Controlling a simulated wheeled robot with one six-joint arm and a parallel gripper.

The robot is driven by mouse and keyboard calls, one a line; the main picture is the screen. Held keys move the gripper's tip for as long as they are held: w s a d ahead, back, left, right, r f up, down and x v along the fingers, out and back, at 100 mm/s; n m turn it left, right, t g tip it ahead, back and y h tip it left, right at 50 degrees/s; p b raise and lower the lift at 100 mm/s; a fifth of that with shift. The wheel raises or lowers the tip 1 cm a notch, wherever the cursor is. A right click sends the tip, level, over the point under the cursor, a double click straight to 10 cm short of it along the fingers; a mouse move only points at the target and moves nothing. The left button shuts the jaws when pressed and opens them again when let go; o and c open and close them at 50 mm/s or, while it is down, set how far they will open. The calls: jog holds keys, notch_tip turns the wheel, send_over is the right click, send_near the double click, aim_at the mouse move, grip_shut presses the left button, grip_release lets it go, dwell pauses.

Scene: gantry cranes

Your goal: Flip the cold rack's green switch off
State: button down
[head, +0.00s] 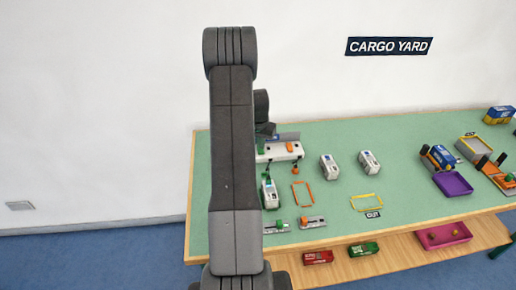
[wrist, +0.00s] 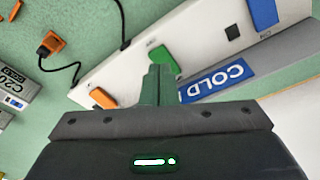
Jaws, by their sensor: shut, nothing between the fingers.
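The cold rack is a white strip (wrist: 130,72) running diagonally across the wrist view, with a blue COLD sign (wrist: 215,81) along its edge. Its green switch (wrist: 160,55) sits in the middle of the strip, flanked by an orange switch (wrist: 102,98) and a blue switch (wrist: 263,12). My gripper (wrist: 158,70) is shut and empty, its fingertips right at the green switch's near end. I cannot tell whether they touch it or which way it is tipped. In the head view the rack (head: 278,151) shows partly, beside my arm, which hides its left part.
An orange plug (wrist: 49,43) and a black cable lie beside the rack. White reefer containers (head: 329,167) and (head: 369,162), an orange frame (head: 302,194) and a yellow frame (head: 366,202) stand right of it. The green tabletop (head: 330,135) is clear behind them.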

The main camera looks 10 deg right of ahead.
notch_tip(320, 180, up, 5)
jog(key=shift+r+p, duration=0.1)
jog(key=shift+p, duration=0.9)
notch_tip(320, 180, down, 7)
jog(key=b, duration=0.3)
jog(key=shift+r, duration=0.2)
